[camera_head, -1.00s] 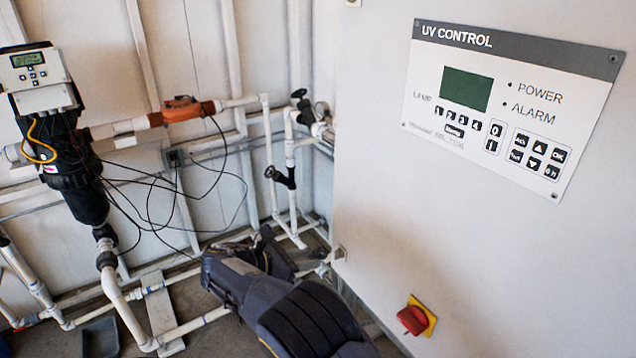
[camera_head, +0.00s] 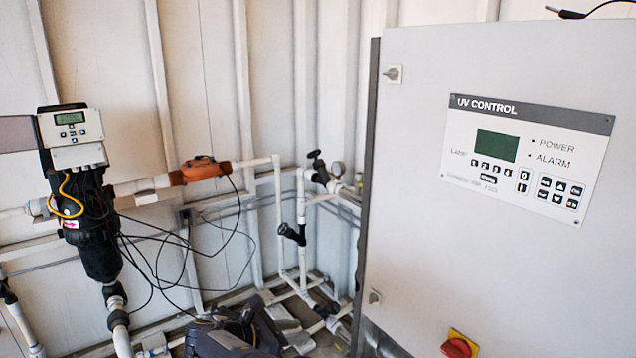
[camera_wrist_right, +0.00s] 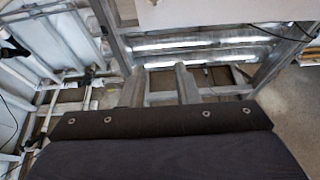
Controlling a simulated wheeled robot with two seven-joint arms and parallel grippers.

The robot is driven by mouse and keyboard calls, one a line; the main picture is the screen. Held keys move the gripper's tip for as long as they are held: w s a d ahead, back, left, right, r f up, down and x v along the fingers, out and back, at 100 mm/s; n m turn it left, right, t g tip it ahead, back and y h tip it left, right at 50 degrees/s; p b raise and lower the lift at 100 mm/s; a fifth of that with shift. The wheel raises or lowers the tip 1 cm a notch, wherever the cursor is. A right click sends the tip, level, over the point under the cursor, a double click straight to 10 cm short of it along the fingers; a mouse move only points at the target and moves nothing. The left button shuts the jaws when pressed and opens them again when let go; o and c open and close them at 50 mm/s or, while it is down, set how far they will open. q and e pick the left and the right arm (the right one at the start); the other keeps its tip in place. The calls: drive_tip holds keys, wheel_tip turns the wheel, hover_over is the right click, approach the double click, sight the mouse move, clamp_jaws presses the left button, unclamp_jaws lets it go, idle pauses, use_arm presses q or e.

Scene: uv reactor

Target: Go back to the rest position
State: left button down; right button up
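My right gripper (camera_wrist_right: 160,78) shows in the right wrist view as a dark, bolted body with two grey fingers reaching forward, apart, with nothing seen between them. In the head view the dark end of my right arm (camera_head: 232,338) is low at the bottom edge, in front of the floor pipes and left of the cabinet. It appears clear of the cabinet, and its fingers are hard to make out there. My left gripper is in neither view.
A grey UV control cabinet (camera_head: 420,220) with a red switch (camera_head: 458,345) fills the right side. A black unit with a display (camera_head: 72,135) and an orange-fitted pipe (camera_head: 203,170) are on the left wall. White pipes with black valves (camera_head: 292,234) stand at the back corner.

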drive_tip(key=s+d+r+m+g+y, duration=0.2)
drive_tip(key=s+d+m, duration=0.15)
drive_tip(key=d, duration=0.45)
drive_tip(key=s+d+r+m+g+y, duration=0.2)
drive_tip(key=d+m+y, duration=0.15)
drive_tip(key=d, duration=0.35)
drive_tip(key=s+d+r+m+g+y, duration=0.2)
drive_tip(key=s+d+m, duration=0.15)
drive_tip(key=d, duration=0.45)
drive_tip(key=s+d+m+t+y, duration=0.2)
drive_tip(key=s+m, duration=0.6)
drive_tip(key=s, duration=0.4)
drive_tip(key=s+d+m+t+y, duration=0.1)
drive_tip(key=s+m+t+y, duration=0.1)
drive_tip(key=s+m+y, duration=0.3)
drive_tip(key=s+m, duration=0.3)
drive_tip(key=s, duration=0.4)
drive_tip(key=shift+d+r, duration=0.25)
drive_tip(key=shift+d, duration=0.1)
